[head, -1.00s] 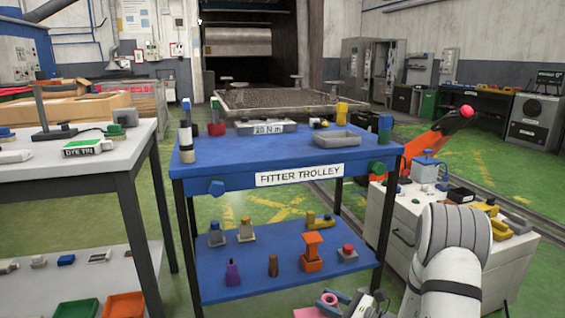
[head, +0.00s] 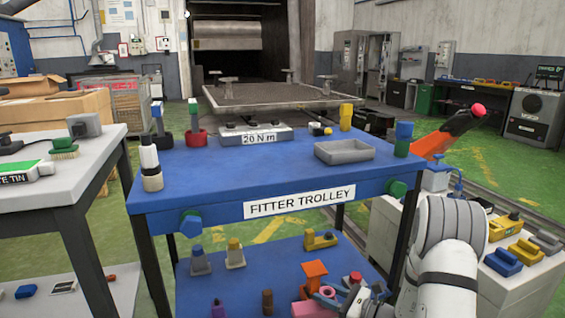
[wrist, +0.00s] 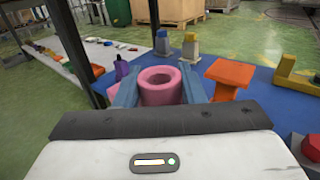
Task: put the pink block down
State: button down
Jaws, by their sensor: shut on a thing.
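The pink block (wrist: 160,88) is a short, thick ring with a round hole in its top. It sits between the two blue fingers of my gripper (wrist: 164,92), which is shut on it. In the head view the pink block (head: 304,308) shows only partly at the bottom edge, beside my gripper (head: 326,298). The wrist view shows it against the lower blue shelf (wrist: 205,72) of the fitter trolley. I cannot tell whether its base touches the shelf.
On the lower shelf, an orange stand (wrist: 229,75) is close on the right and a purple piece (wrist: 122,69) on the left. Blue-topped (wrist: 162,42) and yellow-topped (wrist: 190,46) pieces stand behind. The upper blue deck (head: 230,170) overhangs this shelf.

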notch_tip(320, 180, up, 29)
jog(key=p, duration=2.9)
jog(key=w+a+r+g, duration=0.1)
jog(key=a+r, duration=0.6)
jog(key=r, duration=0.3)
jog(key=w+a+r+n+y+b, duration=0.1)
jog(key=a+r, duration=0.7)
jog(key=r, duration=0.2)
jog(key=shift+r+g, duration=0.35)
jog(key=shift+g, duration=0.05)
